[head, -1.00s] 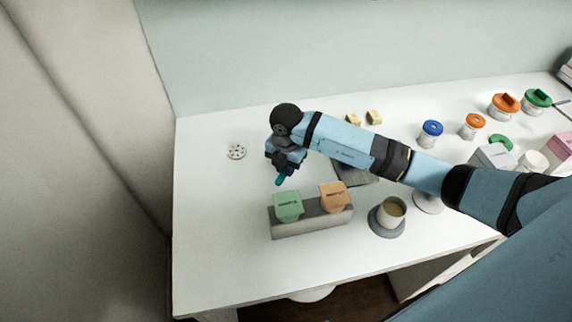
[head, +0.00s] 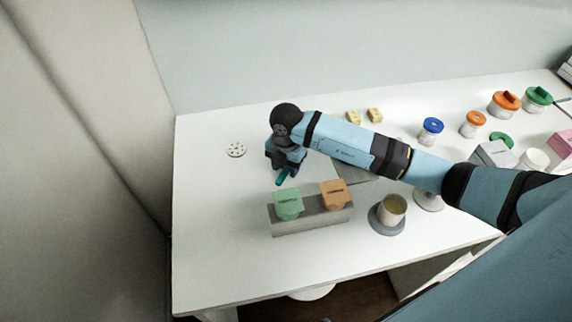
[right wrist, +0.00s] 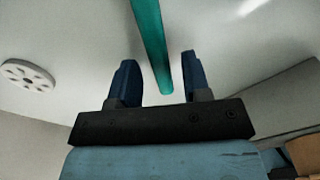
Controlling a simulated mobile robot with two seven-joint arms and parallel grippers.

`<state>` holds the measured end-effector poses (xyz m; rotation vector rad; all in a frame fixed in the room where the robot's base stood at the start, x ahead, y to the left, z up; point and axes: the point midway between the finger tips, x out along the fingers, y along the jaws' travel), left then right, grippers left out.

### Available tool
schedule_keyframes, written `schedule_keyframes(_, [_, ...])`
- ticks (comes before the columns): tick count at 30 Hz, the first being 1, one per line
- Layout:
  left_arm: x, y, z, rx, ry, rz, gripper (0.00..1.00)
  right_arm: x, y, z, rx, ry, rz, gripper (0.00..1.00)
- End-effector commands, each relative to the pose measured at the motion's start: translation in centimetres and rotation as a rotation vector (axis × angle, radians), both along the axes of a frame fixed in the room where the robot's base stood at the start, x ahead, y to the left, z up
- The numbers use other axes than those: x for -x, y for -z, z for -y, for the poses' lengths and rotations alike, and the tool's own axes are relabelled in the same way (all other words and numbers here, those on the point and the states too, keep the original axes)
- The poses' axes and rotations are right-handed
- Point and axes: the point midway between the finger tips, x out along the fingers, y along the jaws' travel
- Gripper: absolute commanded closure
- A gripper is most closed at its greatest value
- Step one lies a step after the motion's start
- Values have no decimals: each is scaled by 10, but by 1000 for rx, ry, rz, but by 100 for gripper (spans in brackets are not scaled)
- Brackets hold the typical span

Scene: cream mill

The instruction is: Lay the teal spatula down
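The teal spatula (head: 283,176) shows as a short teal piece below my right gripper (head: 286,168), behind the green block; the rest is hidden by the gripper. In the right wrist view its teal handle (right wrist: 151,45) runs from the top edge down between the two blue fingers of the right gripper (right wrist: 162,78). There is a clear gap on both sides of the handle, so the gripper is open around it. It appears to lie at the table top (head: 215,235), but exact contact is hard to tell. My left gripper is out of view.
A grey holder (head: 300,226) with a green block (head: 288,204) and an orange block (head: 334,194) stands in front. A cup (head: 391,210) sits right of it. A round perforated disc (head: 236,149) lies to the left. The table's front left is clear.

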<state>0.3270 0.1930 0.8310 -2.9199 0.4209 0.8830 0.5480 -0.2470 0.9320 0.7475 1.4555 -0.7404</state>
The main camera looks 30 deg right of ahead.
Motion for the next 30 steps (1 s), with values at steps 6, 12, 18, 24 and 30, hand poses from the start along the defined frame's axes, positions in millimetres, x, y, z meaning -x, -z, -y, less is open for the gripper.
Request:
schedule_keyframes(6, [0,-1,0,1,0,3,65,0,0,0,0,0,0,51])
schedule_keyframes(12, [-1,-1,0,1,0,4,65,-1,-8,0,-1,0,2,51])
schedule_keyframes(18, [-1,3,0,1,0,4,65,-2,-46,1,0,0,6,51])
schedule_keyframes(24, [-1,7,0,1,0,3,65,-2,-92,1,0,-1,6,51])
schedule_keyframes(30, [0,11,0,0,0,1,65,-2,-125,1,-1,0,3,51])
